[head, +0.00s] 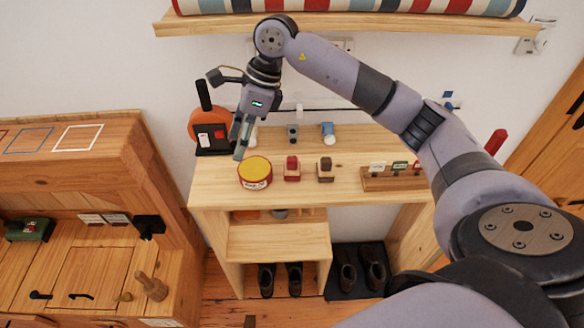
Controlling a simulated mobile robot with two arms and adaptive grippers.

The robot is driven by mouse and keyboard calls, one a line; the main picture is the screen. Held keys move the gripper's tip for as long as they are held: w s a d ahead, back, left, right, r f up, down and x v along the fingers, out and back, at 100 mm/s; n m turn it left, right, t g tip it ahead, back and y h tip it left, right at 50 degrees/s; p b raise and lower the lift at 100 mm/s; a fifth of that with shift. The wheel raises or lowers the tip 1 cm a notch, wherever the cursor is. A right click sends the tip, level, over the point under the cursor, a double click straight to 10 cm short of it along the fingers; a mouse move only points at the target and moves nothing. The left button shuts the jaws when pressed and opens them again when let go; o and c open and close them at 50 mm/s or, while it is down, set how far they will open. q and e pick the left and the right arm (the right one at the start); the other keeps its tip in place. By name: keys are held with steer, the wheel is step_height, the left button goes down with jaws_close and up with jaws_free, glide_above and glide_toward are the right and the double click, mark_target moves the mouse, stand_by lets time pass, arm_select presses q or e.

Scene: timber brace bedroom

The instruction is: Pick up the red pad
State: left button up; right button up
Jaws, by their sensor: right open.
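My right gripper (241,143) is open and empty, pointing down above the desk's back left part, left of and above the red block in the picture. My left gripper is out of view.
The yellow tin (254,172) stands below my right gripper in the picture. An orange-and-black device (209,130) is close on its left. A small labelled rack (392,179) stands at the desk's right. A wall shelf (350,24) is above my arm.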

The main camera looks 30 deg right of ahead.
mark_target(292, 159)
steer(key=d+r+m+h, duration=0.1)
steer(key=d+r+h, duration=0.3)
steer(key=d, duration=0.8)
steer(key=shift+g+h, duration=0.3)
steer(key=shift+h, duration=0.1)
steer(key=f+p, duration=0.1)
steer(key=f, duration=0.3)
steer(key=f+p, duration=0.1)
steer(key=f, duration=0.3)
steer(key=f+p, duration=0.1)
steer(key=f, duration=0.4)
steer(key=shift+s+d, duration=0.1)
steer(key=shift+s, duration=0.15)
steer(key=f, duration=0.1)
steer(key=f+p, duration=0.2)
steer(key=f, duration=0.1)
steer(key=shift+w+d, duration=0.1)
steer(key=shift+d, duration=0.15)
steer(key=shift+f, duration=0.55)
jaws_close()
